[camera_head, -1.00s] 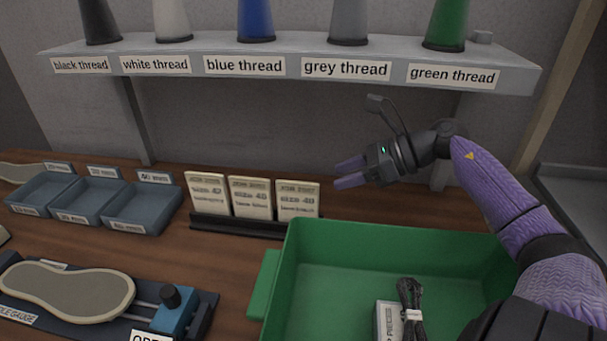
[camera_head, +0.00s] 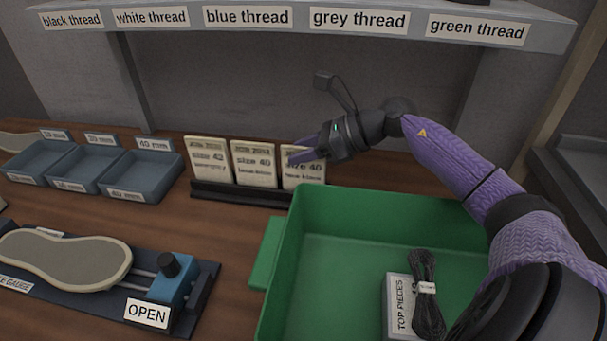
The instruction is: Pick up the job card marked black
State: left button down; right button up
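Three cream job cards stand upright in a dark rack (camera_head: 240,194) at the back of the bench: a left card (camera_head: 208,164), a middle card (camera_head: 254,166) and a right card (camera_head: 303,178). The left one reads size 42, the middle one size 40, and the right one seems to read size 40. The smaller lines are too blurred to tell which is marked black. My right gripper (camera_head: 304,151) is open, its purple fingers pointing left in front of the upper part of the right card and covering some of its print. Contact cannot be told. My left gripper is not in view.
A green bin (camera_head: 375,205) stands just in front of the rack, holding a box marked TOP PIECES (camera_head: 398,303) and a bundle of black laces (camera_head: 426,300). Blue-grey trays (camera_head: 142,178) lie left. A sole gauge (camera_head: 65,260) with an OPEN sign is front left. A labelled thread shelf (camera_head: 300,20) overhangs.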

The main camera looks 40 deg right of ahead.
grip_shut()
dwell(1.2)
